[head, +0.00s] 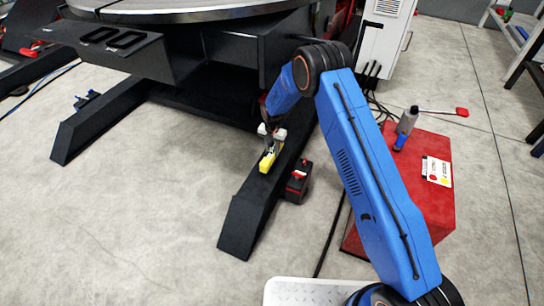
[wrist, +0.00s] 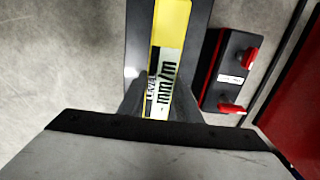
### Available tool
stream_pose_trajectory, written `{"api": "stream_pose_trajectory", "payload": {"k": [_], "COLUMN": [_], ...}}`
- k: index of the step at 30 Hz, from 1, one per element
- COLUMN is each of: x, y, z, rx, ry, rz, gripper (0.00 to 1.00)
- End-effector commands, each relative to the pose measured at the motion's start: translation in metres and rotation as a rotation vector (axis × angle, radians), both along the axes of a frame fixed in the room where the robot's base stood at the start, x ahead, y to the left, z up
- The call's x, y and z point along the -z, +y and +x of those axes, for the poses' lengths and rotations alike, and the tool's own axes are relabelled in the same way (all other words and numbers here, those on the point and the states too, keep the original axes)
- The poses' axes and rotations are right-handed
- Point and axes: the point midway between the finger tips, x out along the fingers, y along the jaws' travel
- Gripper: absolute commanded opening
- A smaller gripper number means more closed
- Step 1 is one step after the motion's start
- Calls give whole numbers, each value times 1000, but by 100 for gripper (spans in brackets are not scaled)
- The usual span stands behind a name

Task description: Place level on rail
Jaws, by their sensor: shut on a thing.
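A yellow level (head: 267,162) with a pale label is in my gripper (head: 271,138), over the dark rail (head: 243,222), the positioner's sloping black foot beam. In the wrist view the level (wrist: 172,28) runs lengthwise along the rail (wrist: 138,40), with dark rail surface on both sides. The two fingertips of my gripper (wrist: 163,108) are shut on the level's near end, where "LEVEL" and "mm/m" print shows. Whether the level's underside touches the rail or hangs just above it, I cannot tell.
A black and red box (head: 298,183) with red knobs stands on the floor close to the rail's right side. The positioner's round table (head: 190,10) overhangs behind. Floor left of the rail is clear.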

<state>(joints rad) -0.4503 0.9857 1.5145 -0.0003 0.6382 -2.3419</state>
Motion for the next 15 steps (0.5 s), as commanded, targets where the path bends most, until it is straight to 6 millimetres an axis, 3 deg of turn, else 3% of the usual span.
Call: {"api": "stream_pose_trajectory", "payload": {"k": [6, 15], "x": [30, 33], "y": [1, 1], "z": [-2, -2], "rx": [-1, -1], "ry": [3, 3], "rz": [-1, -1], "gripper": [0, 0]}}
